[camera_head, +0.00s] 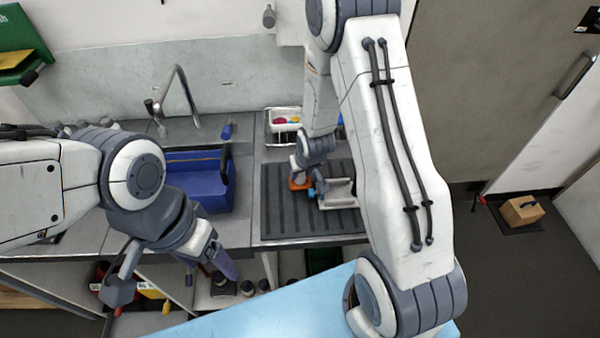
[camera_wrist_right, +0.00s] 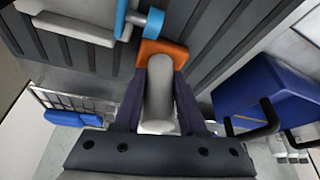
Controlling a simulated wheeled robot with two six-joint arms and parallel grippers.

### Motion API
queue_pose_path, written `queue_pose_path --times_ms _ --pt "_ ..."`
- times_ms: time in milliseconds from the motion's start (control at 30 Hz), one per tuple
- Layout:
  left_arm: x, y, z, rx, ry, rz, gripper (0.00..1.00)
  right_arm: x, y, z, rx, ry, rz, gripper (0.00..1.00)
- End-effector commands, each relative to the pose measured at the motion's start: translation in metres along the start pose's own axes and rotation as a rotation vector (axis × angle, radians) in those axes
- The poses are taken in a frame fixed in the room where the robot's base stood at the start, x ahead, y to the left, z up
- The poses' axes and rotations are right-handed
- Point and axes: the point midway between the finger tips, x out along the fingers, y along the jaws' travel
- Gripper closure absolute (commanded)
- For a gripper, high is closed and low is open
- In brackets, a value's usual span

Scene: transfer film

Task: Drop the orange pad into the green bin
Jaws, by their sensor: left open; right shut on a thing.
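The orange pad (camera_head: 299,184) is at the tips of my right gripper (camera_head: 298,170), over the dark ribbed mat. In the right wrist view, the orange pad (camera_wrist_right: 162,50) shows at the ends of the dark fingers, with a pale cylinder between them. My left gripper (camera_head: 172,277) is open and empty, low at the left in front of the counter. A dark green thing (camera_head: 322,260) shows under the counter; I cannot tell if it is the green bin.
A grey tool with a blue part (camera_head: 337,192) lies on the ribbed mat (camera_head: 283,222), close to the pad. A blue basin (camera_head: 195,180) is left of it, and a white wire basket (camera_head: 283,122) behind it. A tap (camera_head: 180,95) rises behind the basin. Shelves are below.

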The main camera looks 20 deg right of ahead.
Motion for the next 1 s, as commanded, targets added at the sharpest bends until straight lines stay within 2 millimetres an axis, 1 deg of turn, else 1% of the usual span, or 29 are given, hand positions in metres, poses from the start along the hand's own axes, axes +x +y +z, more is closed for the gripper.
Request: queue_pose_path --times_ms 167,200,267,300,567,667,733,867,1000 --pt "0.004 0.000 0.000 0.000 0.000 0.000 0.24 0.004 0.000 0.002 0.000 0.000 0.000 1.00" --pt "0.004 0.000 0.000 0.000 0.000 0.000 0.24 0.004 0.000 0.002 0.000 0.000 0.000 0.56" --pt "0.003 0.000 0.000 0.000 0.000 0.000 0.24 0.003 0.000 0.001 0.000 0.000 0.000 0.33" --pt "0.003 0.000 0.000 0.000 0.000 0.000 0.24 0.003 0.000 0.001 0.001 0.000 0.000 0.30" --pt "0.003 0.000 0.000 0.000 0.000 0.000 0.24 0.002 0.000 0.001 0.001 0.000 0.000 0.30" --pt "-0.001 0.000 0.000 0.000 0.000 0.000 0.24 -0.002 0.000 -0.001 0.001 0.000 0.000 0.30" --pt "0.001 0.000 0.000 0.000 0.000 0.000 0.24 -0.005 0.000 -0.001 0.001 0.002 0.000 0.30" --pt "0.004 0.000 0.000 0.000 0.000 0.000 0.24 -0.024 0.000 -0.001 0.002 0.004 0.000 0.30" --pt "0.005 0.000 0.000 0.000 0.000 0.000 0.24 -0.051 0.000 -0.002 0.001 0.006 0.000 0.30"
